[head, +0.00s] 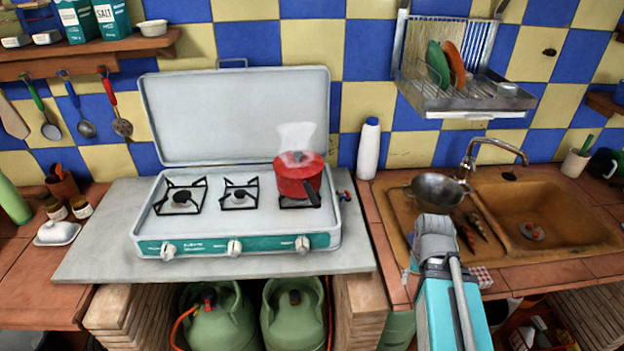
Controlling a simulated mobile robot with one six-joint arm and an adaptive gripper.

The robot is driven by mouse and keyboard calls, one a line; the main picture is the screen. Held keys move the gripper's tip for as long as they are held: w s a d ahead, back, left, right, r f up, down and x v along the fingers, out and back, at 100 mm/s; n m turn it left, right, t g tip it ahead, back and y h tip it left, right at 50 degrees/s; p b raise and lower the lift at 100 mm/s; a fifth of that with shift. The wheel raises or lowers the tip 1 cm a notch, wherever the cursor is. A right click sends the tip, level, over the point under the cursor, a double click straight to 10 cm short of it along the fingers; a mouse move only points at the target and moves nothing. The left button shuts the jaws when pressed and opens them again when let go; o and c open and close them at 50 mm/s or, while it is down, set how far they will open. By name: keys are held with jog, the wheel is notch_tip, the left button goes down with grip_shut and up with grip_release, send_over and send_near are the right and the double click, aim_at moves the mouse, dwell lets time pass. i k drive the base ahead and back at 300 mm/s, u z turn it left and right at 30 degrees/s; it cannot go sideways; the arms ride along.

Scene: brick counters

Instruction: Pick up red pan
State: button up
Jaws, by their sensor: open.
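The red pan (293,184) is a deep red pot with a lid. It stands upright on the right burner of the camping stove (190,219), with pale steam above it. Its dark handle points toward the front right. My arm comes up from the bottom edge at the right, in front of the sink counter, well to the right of the pan. Its teal link ends in a grey joint just below a metal bowl. I cannot make out my gripper's fingers; they do not show.
The stove's raised lid (240,115) stands behind the burners. A white bottle (368,150) stands right of the stove, close to the pan. The metal bowl (437,190) sits at the sink (570,215). The left and middle burners are empty. A dish rack (455,98) hangs above.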

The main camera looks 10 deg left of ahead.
aim_at(306, 188)
jog(key=z, duration=0.1)
jog(key=k, duration=1.4)
jog(key=u, duration=0.6)
jog(key=i, duration=1)
